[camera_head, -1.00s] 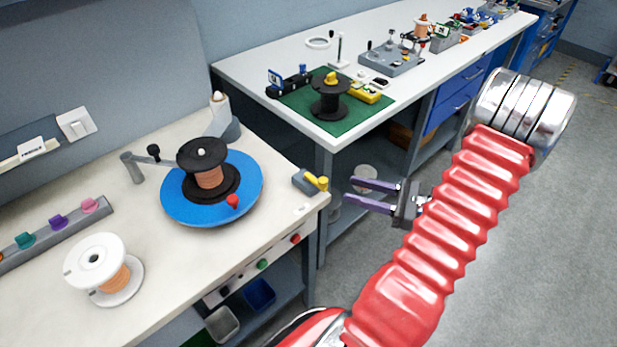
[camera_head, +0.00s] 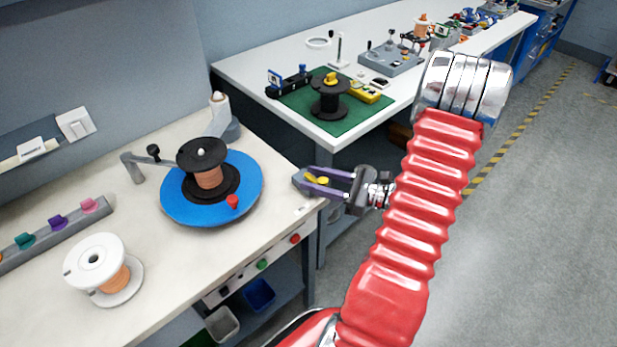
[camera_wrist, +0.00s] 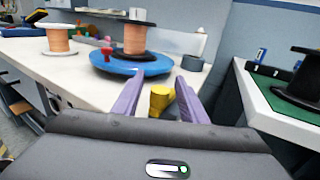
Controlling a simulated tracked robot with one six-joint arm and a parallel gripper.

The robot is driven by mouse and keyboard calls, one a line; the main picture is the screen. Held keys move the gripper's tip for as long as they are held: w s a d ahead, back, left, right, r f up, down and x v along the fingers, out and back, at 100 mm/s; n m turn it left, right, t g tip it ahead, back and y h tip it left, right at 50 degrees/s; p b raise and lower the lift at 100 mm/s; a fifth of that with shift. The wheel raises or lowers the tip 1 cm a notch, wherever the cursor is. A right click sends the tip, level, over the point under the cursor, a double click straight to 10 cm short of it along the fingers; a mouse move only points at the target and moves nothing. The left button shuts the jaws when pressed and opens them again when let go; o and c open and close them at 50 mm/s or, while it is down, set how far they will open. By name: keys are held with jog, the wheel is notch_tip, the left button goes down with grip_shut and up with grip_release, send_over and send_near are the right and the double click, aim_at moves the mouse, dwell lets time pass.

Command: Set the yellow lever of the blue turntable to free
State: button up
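The blue turntable (camera_head: 245,178) lies on the near bench with a black-flanged spool (camera_head: 207,176) of copper wire on it; it also shows in the wrist view (camera_wrist: 100,64). The yellow lever (camera_head: 318,181) sits on a small grey block (camera_head: 301,180) at the bench's right edge. In the wrist view the lever's yellow knob (camera_wrist: 159,100) stands between the two purple fingers. My gripper (camera_head: 308,179) is open around the lever, with a finger on each side. Some room shows between knob and fingers in the wrist view; whether either finger touches is hard to tell.
A red knob (camera_head: 232,202) stands at the turntable's rim. A white spool (camera_head: 97,262) stands on the bench at left, near a rack of coloured clips (camera_head: 57,222). A second bench with a green mat (camera_head: 345,120) stands behind. Floor at right is clear.

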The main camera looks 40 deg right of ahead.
jog(key=shift+x, duration=1.05)
jog(key=shift+c, duration=0.3)
grip_shut()
